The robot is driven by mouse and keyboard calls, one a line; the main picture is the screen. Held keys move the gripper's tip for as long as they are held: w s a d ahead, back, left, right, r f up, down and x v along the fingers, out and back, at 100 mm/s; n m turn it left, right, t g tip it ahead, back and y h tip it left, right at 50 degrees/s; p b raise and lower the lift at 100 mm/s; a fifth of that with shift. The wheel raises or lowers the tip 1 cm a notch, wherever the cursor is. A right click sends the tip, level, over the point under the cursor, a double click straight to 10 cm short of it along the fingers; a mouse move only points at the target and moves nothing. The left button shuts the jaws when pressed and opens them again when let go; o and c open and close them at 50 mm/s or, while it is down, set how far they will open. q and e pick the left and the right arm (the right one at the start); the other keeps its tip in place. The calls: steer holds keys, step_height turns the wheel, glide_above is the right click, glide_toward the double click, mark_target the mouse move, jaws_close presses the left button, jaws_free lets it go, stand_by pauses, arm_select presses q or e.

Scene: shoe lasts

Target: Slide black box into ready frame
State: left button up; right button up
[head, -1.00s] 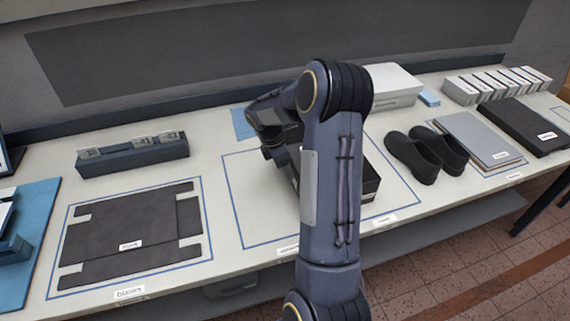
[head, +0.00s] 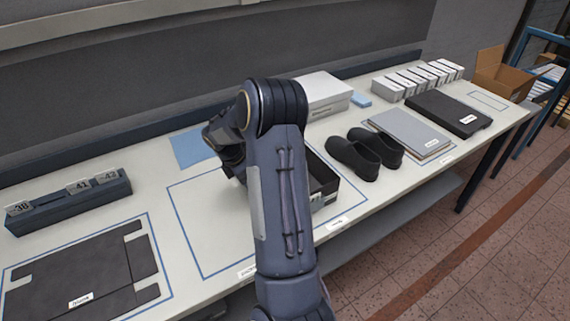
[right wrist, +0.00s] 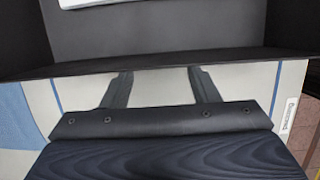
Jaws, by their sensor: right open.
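The open black box (head: 323,181) stands on the table, partly hidden behind my right arm in the head view. In the right wrist view a dark box wall (right wrist: 160,66) crosses the upper part, with a white patch at the top edge. A blue-outlined area with a small front label (head: 335,224) surrounds the box's place; my arm hides much of its outline. My right gripper (right wrist: 158,77) is open and empty, its two fingers apart at the box wall; contact cannot be told. In the head view the gripper is hidden by its arm. My left gripper is out of view.
A dark flat blank (head: 82,272) lies front left, below a numbered dark block (head: 68,202). Black shoes (head: 365,154), a grey folder (head: 408,134), a white box (head: 323,92) and a flat black box (head: 448,113) stand to the right.

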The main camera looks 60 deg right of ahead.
steer(key=shift+s+d+p, duration=0.2)
steer(key=shift+s+d, duration=0.25)
steer(key=shift+d, duration=0.3)
steer(key=shift+s+d+p, duration=0.15)
steer(key=shift+s+d, duration=0.3)
steer(key=shift+d, duration=0.25)
steer(key=shift+s+d+p, duration=0.2)
steer(key=shift+s+d, duration=0.25)
steer(key=shift+d, duration=0.3)
steer(key=shift+a, duration=0.1)
steer(key=shift+w+a+f+p+v, duration=0.1)
steer(key=shift+w+a+p+v, duration=0.1)
steer(key=shift+p+v, duration=0.6)
steer(key=shift+w+a+f+p+v, duration=0.15)
steer(key=shift+p+v, duration=0.25)
steer(key=shift+v, duration=0.7)
steer(key=shift+w+a+r+p+v, duration=0.1)
steer(key=shift+a+p+v, duration=0.1)
steer(key=shift+p+v, duration=0.6)
steer(key=shift+a, duration=0.1)
